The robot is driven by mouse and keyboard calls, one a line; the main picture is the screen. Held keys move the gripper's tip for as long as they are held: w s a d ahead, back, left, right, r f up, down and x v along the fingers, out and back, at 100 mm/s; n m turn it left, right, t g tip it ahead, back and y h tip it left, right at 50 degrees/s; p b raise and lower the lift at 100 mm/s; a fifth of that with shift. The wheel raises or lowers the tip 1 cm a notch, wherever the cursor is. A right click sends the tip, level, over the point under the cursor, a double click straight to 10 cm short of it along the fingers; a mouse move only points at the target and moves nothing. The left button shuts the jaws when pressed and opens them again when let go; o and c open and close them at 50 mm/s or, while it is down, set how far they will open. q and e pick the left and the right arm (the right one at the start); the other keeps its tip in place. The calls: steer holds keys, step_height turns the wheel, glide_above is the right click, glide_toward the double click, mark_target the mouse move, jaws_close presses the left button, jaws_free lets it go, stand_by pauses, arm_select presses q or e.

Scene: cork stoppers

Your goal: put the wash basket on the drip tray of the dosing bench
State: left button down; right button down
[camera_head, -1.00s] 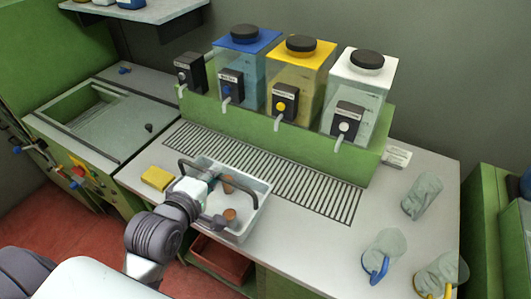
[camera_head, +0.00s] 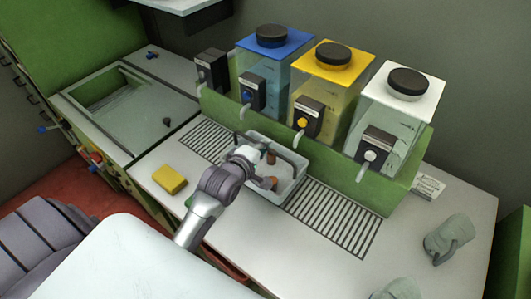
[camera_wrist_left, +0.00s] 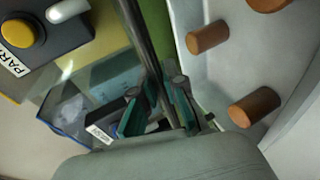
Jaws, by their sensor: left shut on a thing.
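The wash basket (camera_head: 291,186) is a pale, see-through tub with a dark handle and a few brown corks (camera_head: 267,182) inside. It is in front of the yellow dispenser, over the middle of the slatted drip tray (camera_head: 340,222), hiding part of the slats. I cannot tell whether it touches them. My left gripper (camera_head: 243,156) reaches over its left side. In the left wrist view, the gripper's teal-padded fingers (camera_wrist_left: 158,108) are shut on the dark handle bar (camera_wrist_left: 143,40), with corks (camera_wrist_left: 254,106) in the basket beside it. My right gripper is not in view.
Blue, yellow and white-lidded dispensers (camera_head: 395,105) with taps stand on a green ledge behind the tray. A yellow sponge (camera_head: 170,179) lies front left, beside a sink (camera_head: 130,100). Glass jugs (camera_head: 449,238) stand at the right.

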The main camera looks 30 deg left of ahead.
mark_target(265, 168)
arm_select(q)
steer(key=f, duration=0.2)
steer(key=w+f+p, duration=0.1)
steer(key=f, duration=0.1)
steer(key=shift+f, duration=0.4)
steer(key=c, duration=1.2)
jaws_free()
steer(key=shift+f, duration=0.1)
steer(key=shift+c, duration=0.2)
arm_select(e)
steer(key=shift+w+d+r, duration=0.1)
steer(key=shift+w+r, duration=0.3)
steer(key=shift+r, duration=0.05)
